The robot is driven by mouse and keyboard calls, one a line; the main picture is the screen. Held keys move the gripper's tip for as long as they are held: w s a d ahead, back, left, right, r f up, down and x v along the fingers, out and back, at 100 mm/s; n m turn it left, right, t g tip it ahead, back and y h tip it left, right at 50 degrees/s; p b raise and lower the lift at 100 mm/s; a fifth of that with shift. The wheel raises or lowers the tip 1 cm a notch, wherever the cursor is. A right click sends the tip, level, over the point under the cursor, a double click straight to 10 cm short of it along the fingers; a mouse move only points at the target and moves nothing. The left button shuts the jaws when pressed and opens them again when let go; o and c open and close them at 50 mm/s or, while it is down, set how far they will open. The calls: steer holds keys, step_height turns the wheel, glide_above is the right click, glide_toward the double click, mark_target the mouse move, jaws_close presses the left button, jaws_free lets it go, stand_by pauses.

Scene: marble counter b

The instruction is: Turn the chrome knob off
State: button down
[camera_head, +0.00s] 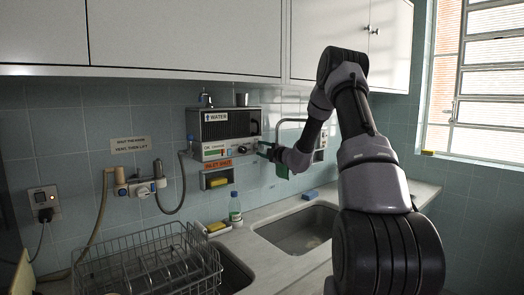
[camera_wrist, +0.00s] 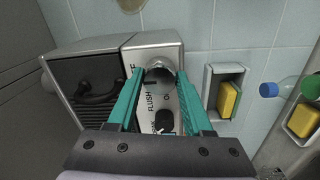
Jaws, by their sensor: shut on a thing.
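The chrome knob (camera_wrist: 160,73) sits on the pale control panel of the water unit (camera_head: 228,124). In the wrist view it lies between the two teal fingertips of my gripper (camera_wrist: 160,79), which is shut on it. The word "FLUSH" shows beside the knob, with another label partly covered by a finger. I cannot tell exactly which mark the knob points at. In the head view my gripper (camera_head: 265,148) reaches the right end of the panel from the right and hides most of the knob.
A black knob (camera_wrist: 164,121) is close to the chrome knob on the same panel. A holder with a yellow sponge (camera_wrist: 228,99) is fixed below the unit. A bottle (camera_head: 235,212), sink (camera_head: 300,232) and wire dish rack (camera_head: 150,262) occupy the counter. Cabinets (camera_head: 190,38) hang above.

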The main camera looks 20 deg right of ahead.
steer(key=shift+f, duration=0.15)
stand_by(0.4)
steer(key=shift+c, duration=1.5)
jaws_free()
steer(key=shift+s, duration=0.1)
steer(key=v, duration=1)
steer(key=shift+s, duration=0.35)
steer(key=shift+d, duration=0.1)
